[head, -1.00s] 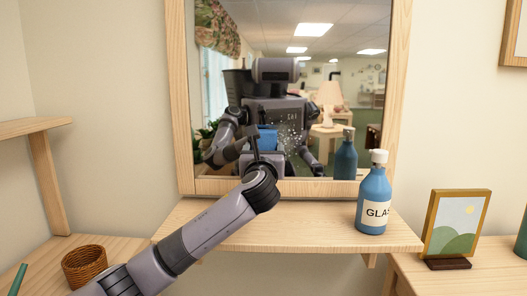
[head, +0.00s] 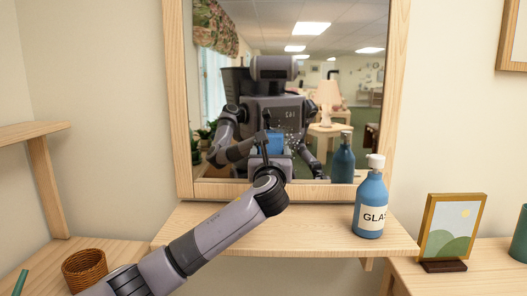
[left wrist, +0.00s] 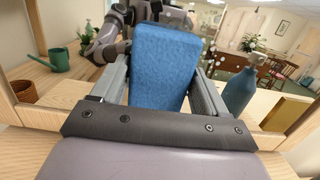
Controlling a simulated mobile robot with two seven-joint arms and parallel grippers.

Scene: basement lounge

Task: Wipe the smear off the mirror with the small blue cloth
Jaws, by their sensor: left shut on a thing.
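My left gripper (head: 265,148) is shut on the small blue cloth (left wrist: 165,60) in front of the mirror's lower middle. In the left wrist view the cloth stands up between the two grey fingers. In the head view the blue patch (head: 275,143) sits beside the gripper; I cannot tell how much of it is reflection. The mirror (head: 350,90) has a light wood frame. The smear (head: 291,138) is white specks just right of the cloth; it also shows in the left wrist view (left wrist: 252,45). Whether the cloth touches the glass is unclear. My right gripper is not directly in view.
A blue pump bottle (head: 370,205) stands on the wooden shelf (head: 300,236), right of my arm. A picture frame (head: 452,228) is further right, a wicker basket (head: 84,269) at lower left. A green watering can (left wrist: 55,60) shows in the left wrist view.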

